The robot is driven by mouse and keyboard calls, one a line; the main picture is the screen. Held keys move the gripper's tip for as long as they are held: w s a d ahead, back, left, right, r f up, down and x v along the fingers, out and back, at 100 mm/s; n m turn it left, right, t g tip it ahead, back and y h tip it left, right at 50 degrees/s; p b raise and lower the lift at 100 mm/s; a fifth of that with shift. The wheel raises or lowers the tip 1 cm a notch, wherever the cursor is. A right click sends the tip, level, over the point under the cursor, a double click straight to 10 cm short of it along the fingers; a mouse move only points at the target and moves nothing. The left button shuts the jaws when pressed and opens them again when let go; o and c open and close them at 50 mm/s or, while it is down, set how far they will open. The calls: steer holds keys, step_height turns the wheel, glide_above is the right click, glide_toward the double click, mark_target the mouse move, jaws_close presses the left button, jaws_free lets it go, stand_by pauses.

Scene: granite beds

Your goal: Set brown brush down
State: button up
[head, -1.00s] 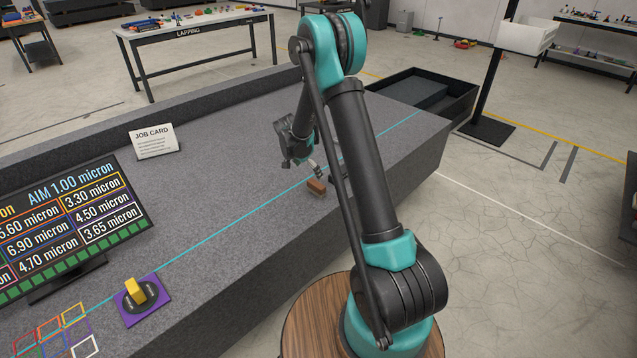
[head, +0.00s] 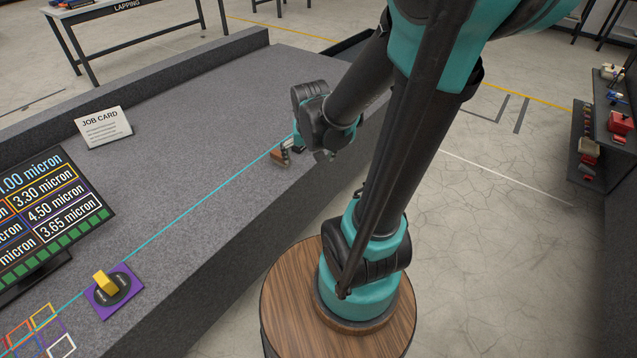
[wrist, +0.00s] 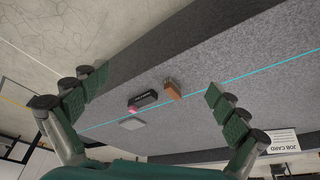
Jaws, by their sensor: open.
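The brown brush (head: 279,158) rests on the grey granite bed (head: 190,135), close to its right edge in the head view. In the wrist view the brush (wrist: 173,91) lies between the two spread fingers and apart from both. My gripper (wrist: 157,85) is open and empty, facing the bed. In the head view my gripper (head: 291,148) is beside the brush, with my wrist hiding part of it.
A black block (wrist: 147,99) and a grey flat plate (wrist: 132,124) lie near the brush. A cyan line (head: 190,212) runs along the bed. The job card (head: 103,127), screen (head: 50,215) and purple dial plate (head: 114,291) stand left of clear granite.

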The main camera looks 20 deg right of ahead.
steer(key=s+f+n, duration=0.2)
steer(key=s, duration=0.7)
steer(key=shift+y, duration=0.3)
